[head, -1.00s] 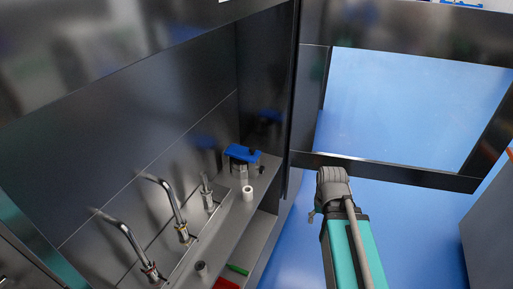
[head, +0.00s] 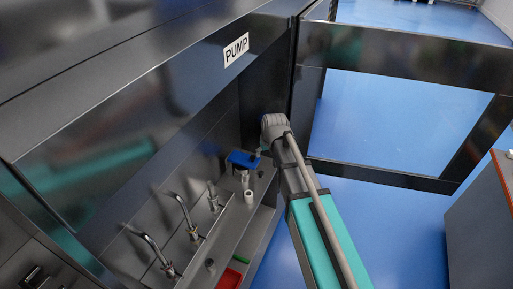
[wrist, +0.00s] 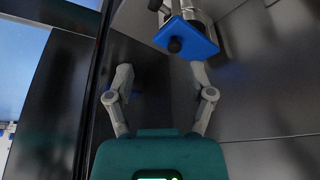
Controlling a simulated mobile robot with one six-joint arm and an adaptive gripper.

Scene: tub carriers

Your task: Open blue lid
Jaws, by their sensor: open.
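The blue lid (head: 243,158) sits on a metal container (head: 244,177) on the shelf inside the dark cabinet, near its right end. In the wrist view the blue lid (wrist: 197,39) is near the top, with a round black knob (wrist: 175,45) on it and part of the shiny container behind. My gripper (wrist: 162,73) is open and empty, its two fingers spread below the lid in that picture. The right fingertip appears close to the lid's lower edge; I cannot tell whether it touches. In the head view my wrist hides most of the gripper.
A white cylinder (head: 249,197) stands in front of the container. Several metal taps, one a bent pipe (head: 180,208), line the shelf to the left. A red tray (head: 230,279) lies lower down. The open framed door (head: 385,176) stands right of my arm.

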